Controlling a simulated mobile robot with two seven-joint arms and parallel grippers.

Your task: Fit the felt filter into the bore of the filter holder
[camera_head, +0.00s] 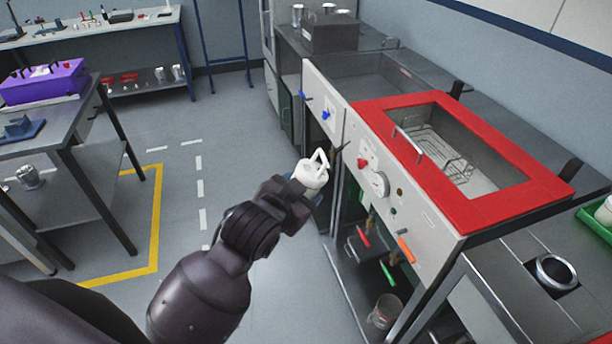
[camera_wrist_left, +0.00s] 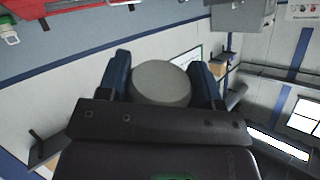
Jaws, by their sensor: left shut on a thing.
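My left gripper (camera_head: 313,186) is raised in the middle of the head view, in front of the bench with the red-rimmed basin. It is shut on the felt filter (camera_head: 312,174), a whitish piece. In the left wrist view the filter's round pale end (camera_wrist_left: 161,84) sits between the two blue fingers. A metal ring with an open bore, seemingly the filter holder (camera_head: 556,271), stands on the grey bench at the lower right, well apart from the gripper. My right gripper is not in view.
The red-rimmed basin (camera_head: 468,211) holds a wire basket, with knobs and a gauge on its front panel. A green tray (camera_head: 592,221) with white pieces is at the right edge. A table with a purple case (camera_head: 45,82) stands left; floor between is clear.

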